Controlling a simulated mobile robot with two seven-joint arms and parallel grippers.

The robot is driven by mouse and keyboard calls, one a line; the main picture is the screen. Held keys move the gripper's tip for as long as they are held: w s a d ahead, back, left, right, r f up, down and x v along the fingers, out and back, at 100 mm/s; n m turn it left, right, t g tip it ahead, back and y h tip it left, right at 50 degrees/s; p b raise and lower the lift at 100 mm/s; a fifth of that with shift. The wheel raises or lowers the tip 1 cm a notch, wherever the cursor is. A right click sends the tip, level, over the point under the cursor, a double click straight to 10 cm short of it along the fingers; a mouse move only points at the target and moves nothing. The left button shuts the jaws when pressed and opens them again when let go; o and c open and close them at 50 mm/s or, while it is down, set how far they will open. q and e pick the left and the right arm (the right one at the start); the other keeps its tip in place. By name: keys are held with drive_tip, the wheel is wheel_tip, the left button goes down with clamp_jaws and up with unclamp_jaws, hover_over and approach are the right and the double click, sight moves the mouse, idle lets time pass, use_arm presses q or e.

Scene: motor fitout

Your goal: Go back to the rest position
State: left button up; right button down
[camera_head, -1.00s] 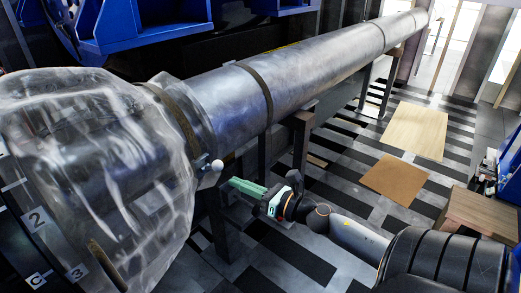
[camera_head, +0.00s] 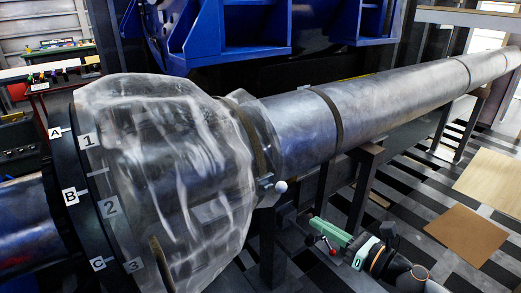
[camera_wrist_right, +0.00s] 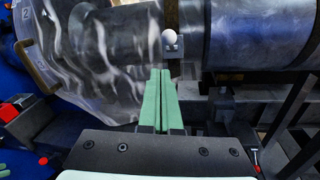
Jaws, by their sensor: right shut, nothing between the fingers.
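My right gripper (camera_head: 314,222) has pale green fingers and is at the lower right of the head view, to the right of and below a white ball knob (camera_head: 281,187). Its fingers (camera_wrist_right: 160,75) are shut with nothing between them. In the right wrist view they point toward the white knob (camera_wrist_right: 170,36), with a visible gap in the picture. My right arm comes in from the lower right. My left gripper is not in view.
A clear plastic-like cover (camera_head: 185,150) with a dark ring marked A, B, C and 1, 2, 3 encloses the pipe's near end. The long metal pipe (camera_head: 390,108) rests on dark stands (camera_head: 362,185). Blue machinery (camera_head: 240,35) stands behind. Brown board (camera_head: 466,235) lies on the striped floor.

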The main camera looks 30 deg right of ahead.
drive_tip(key=s+a+f+m+g+h+p, duration=0.1)
drive_tip(key=s+a+f+m+h, duration=0.15)
drive_tip(key=f+m, duration=0.65)
drive_tip(key=s+a+f+m+g+h+p, duration=0.1)
drive_tip(key=a+f+m+g+h, duration=0.2)
drive_tip(key=m, duration=0.9)
drive_tip(key=s+a+f+m+g+y, duration=0.2)
drive_tip(key=s+a+f+m, duration=0.1)
drive_tip(key=a+f+m, duration=0.3)
drive_tip(key=s+a+f+m+g+y+p, duration=0.1)
drive_tip(key=s+a+f+m+g+y, duration=0.1)
drive_tip(key=s+a+f+m, duration=0.2)
drive_tip(key=a+f+m, duration=0.1)
drive_tip(key=a+m, duration=0.2)
drive_tip(key=a, duration=0.2)
drive_tip(key=shift+s+a+f, duration=0.2)
drive_tip(key=shift+s+f, duration=0.1)
drive_tip(key=shift+f, duration=0.1)
